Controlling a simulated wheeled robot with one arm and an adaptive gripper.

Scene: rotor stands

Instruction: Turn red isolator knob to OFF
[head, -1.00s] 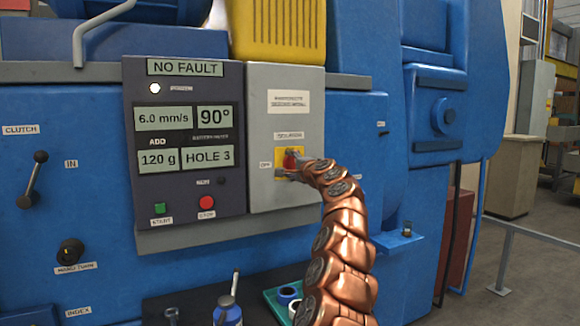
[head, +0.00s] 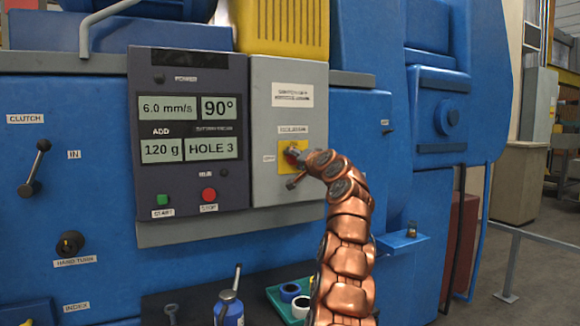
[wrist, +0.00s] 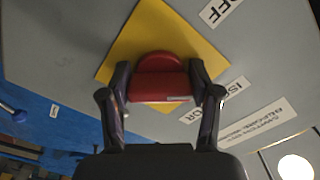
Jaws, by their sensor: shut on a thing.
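The red isolator knob (head: 292,152) sits on a yellow plate (head: 284,168) on the grey box, mostly hidden by my gripper in the head view. My gripper (head: 294,167) is at the knob, its fingers tilted across the plate. In the wrist view my gripper (wrist: 160,88) is shut on the red knob (wrist: 160,80), one dark finger at each side. A small pale mark shows on the knob's lower edge. The OFF label (head: 269,158) is left of the knob; it also shows in the wrist view (wrist: 217,10). The ISOLATOR label (head: 293,129) is above it.
The control panel (head: 190,185) is left of the grey box (head: 286,70); its top display (head: 178,58) is blank and its power lamp (head: 159,78) is dark. Below are a blue bottle (head: 229,308) and a green tray (head: 275,293). A small blue shelf (head: 405,246) juts out at right.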

